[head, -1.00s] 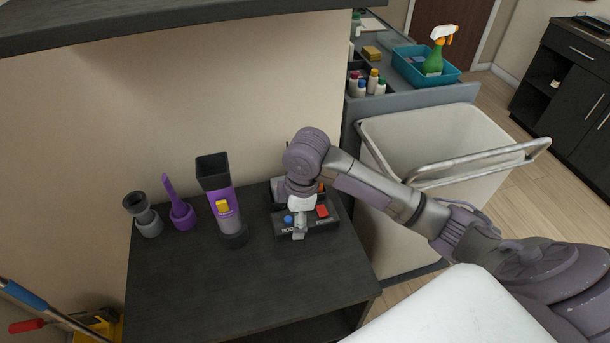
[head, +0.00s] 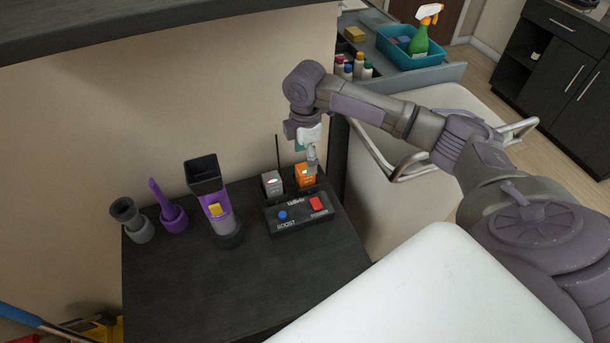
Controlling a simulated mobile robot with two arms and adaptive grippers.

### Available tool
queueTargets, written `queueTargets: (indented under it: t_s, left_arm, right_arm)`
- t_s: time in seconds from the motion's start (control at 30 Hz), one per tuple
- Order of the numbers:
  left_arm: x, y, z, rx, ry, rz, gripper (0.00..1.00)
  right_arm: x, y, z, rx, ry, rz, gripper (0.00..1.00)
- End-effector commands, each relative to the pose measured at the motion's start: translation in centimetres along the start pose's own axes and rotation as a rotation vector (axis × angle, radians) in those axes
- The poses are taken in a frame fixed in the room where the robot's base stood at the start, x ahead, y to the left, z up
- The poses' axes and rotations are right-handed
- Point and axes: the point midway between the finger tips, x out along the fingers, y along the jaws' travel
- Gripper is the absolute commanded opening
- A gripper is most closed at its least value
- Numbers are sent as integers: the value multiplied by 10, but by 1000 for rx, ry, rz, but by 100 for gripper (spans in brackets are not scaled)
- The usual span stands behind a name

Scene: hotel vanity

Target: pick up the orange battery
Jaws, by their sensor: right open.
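The orange battery (head: 304,177) stands upright in the right slot at the back of a black charger (head: 297,216) on the dark table. A grey battery (head: 272,184) stands in the slot to its left. My right gripper (head: 312,168) is open, pointing down, with its fingertips at the orange battery's upper right in the picture. The fingers cover part of the battery; I cannot tell whether they touch it. My left gripper is not in view.
A purple handheld vacuum (head: 214,205), a purple nozzle (head: 170,208) and a grey brush (head: 131,219) stand left of the charger. A thin antenna rises behind the grey battery. The table front (head: 235,285) is clear. A laundry cart (head: 440,105) is at right.

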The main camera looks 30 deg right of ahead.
Motion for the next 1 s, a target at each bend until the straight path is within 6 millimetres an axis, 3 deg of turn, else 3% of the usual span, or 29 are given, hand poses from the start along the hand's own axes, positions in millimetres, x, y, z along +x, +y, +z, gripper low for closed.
queueTargets:
  t_s: [0.17, 0.4, 0.7, 0.77, 1.0]
  left_arm:
    - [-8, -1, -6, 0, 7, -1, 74]
    - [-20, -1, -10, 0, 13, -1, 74]
    - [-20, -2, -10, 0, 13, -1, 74]
    - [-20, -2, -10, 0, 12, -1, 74]
    - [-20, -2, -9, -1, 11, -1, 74]
  right_arm:
    - [12, 1, 0, 0, 0, -2, 75]
    - [48, 3, 1, -1, 0, -2, 75]
    - [55, 4, 1, -1, 1, 2, 75]
    - [55, 4, 1, -1, 1, 2, 68]
    - [55, 4, 1, -1, 0, 2, 28]
